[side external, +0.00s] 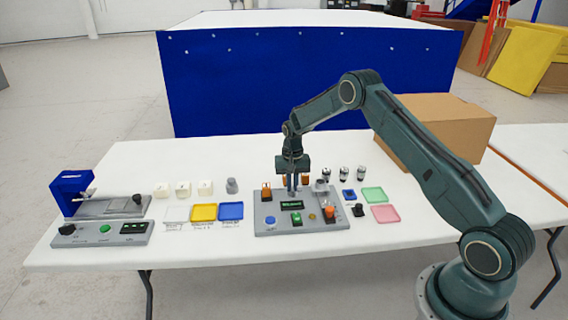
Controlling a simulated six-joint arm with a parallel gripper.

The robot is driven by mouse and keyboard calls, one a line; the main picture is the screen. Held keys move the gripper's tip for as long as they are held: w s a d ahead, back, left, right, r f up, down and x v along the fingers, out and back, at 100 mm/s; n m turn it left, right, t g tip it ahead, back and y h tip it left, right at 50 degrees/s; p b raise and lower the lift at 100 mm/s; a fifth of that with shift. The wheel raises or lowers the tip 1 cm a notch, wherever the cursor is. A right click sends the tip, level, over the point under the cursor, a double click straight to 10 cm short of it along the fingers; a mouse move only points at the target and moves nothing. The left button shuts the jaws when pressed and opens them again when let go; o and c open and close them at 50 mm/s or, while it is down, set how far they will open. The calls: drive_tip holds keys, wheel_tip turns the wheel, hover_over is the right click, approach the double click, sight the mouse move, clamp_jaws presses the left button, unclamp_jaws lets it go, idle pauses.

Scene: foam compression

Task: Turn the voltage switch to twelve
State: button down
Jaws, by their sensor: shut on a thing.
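My gripper (291,188) points straight down at the back middle of this panel, just behind the display. Its fingers are shut on a small part there, which appears to be the voltage switch. The fingers hide most of that part, and its setting cannot be read.
Left stand a blue press (70,192) and a grey control box (100,235). White blocks (183,189), a yellow tray (203,212) and a blue tray (230,211) lie between. Small cylinders (344,173), a green tray (374,194) and a pink tray (385,213) are right. A cardboard box (440,125) stands behind.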

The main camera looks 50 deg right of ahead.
drive_tip(key=c, duration=1.5)
unclamp_jaws()
wheel_tip(320, 180, up, 14)
drive_tip(key=shift+f, duration=0.1)
